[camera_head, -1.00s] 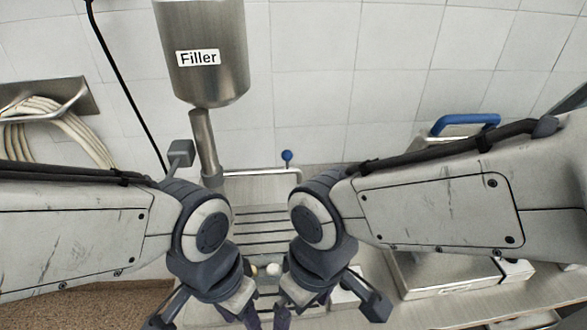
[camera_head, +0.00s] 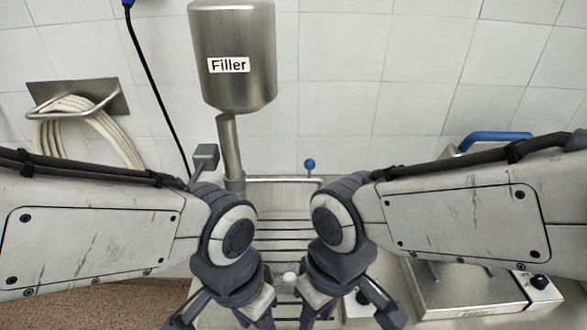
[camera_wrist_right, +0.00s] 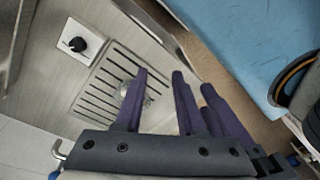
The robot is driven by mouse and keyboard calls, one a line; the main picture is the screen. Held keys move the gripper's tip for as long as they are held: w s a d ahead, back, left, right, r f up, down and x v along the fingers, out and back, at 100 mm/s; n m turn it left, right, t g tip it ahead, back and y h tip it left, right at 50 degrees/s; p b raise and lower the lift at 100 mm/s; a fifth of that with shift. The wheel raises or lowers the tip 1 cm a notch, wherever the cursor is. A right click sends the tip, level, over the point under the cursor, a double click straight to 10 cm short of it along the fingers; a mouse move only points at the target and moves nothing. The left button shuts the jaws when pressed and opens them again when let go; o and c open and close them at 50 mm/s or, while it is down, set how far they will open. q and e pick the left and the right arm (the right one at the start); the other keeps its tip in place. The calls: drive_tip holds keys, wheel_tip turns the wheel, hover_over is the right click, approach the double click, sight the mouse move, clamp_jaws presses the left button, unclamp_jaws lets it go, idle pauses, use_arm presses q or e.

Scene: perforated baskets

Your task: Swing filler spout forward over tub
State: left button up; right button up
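The steel filler tank (camera_head: 232,75), labelled "Filler", hangs at the upper middle of the head view. A slanted steel pipe (camera_head: 230,150) runs down from it, and its lower end is behind my left wrist. A tub cannot be made out. My left gripper (camera_head: 257,322) is low in the head view, left of a small white ball (camera_head: 290,278); its fingertips are cut off, so its opening is unclear. My right gripper (camera_wrist_right: 158,78) shows dark purple fingers apart over the slotted grate (camera_wrist_right: 112,85) in the right wrist view, with nothing clearly held.
A blue-ball lever (camera_head: 309,165) stands behind the grate. A hose coil (camera_head: 88,125) hangs at left. A steel box with a black knob (camera_head: 540,282) and a blue handle (camera_head: 495,138) are at right. A large blue surface (camera_wrist_right: 255,45) fills the wrist view's upper right.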

drive_tip(key=shift+w+a+r, duration=0.25)
drive_tip(key=shift+w+r, duration=0.05)
drive_tip(key=shift+w, duration=0.35)
drive_tip(key=shift+w+a+r, duration=0.25)
drive_tip(key=shift+w+r, duration=0.05)
drive_tip(key=shift+w, duration=0.3)
clamp_jaws()
drive_tip(key=w+a+r+m+t+p, duration=0.1)
drive_tip(key=w+a+r, duration=0.15)
drive_tip(key=w, duration=0.75)
drive_tip(key=w+a+r+m+t+p, duration=0.1)
drive_tip(key=w+r, duration=0.3)
drive_tip(key=w, duration=0.5)
drive_tip(key=w+d+r+m, duration=0.1)
drive_tip(key=w+d, duration=0.2)
drive_tip(key=w, duration=0.8)
drive_tip(key=w+d+r+m+t, duration=0.1)
drive_tip(key=w+d+m, duration=0.1)
drive_tip(key=w, duration=0.9)
drive_tip(key=shift+d+t+p, duration=0.3)
drive_tip(key=shift+d+p, duration=0.15)
